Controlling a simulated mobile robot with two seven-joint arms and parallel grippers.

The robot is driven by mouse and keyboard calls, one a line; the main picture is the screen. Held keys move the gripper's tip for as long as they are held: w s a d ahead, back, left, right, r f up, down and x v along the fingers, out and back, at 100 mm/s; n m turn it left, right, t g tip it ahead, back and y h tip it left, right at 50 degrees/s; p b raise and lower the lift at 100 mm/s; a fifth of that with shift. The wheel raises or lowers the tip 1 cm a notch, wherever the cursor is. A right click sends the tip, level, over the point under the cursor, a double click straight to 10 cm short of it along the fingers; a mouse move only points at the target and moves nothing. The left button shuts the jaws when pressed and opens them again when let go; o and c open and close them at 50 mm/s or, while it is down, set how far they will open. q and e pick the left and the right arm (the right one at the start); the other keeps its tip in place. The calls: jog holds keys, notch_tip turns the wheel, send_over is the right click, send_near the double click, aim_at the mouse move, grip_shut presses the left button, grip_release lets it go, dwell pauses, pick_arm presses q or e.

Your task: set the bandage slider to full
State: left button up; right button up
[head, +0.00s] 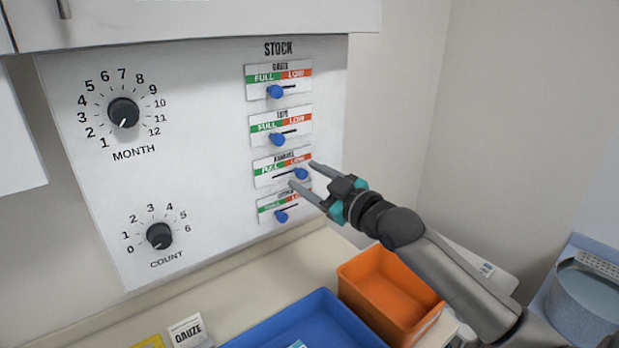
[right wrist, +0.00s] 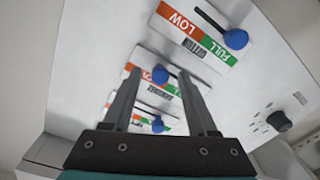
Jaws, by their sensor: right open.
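The bandage slider (head: 274,177) is the third panel down under STOCK, with green FULL at left and orange LOW at right. Its blue knob (head: 302,175) stands at the right, LOW end of the slot. My right gripper (head: 300,172) is open, its fingertips either side of this knob. In the right wrist view the knob (right wrist: 160,75) shows between the fingertips (right wrist: 160,78); I cannot tell whether they touch it. The gripper partly covers the panel's right edge. My left gripper is not in view.
The gauze slider (head: 278,80) and tape slider (head: 280,126) are above, and another slider (head: 283,207) is close below. Month (head: 123,112) and count (head: 159,236) dials are at left. A blue bin (head: 310,325) and orange bin (head: 375,283) stand on the counter below.

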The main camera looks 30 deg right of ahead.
grip_shut()
dwell(0.4)
dwell(1.0)
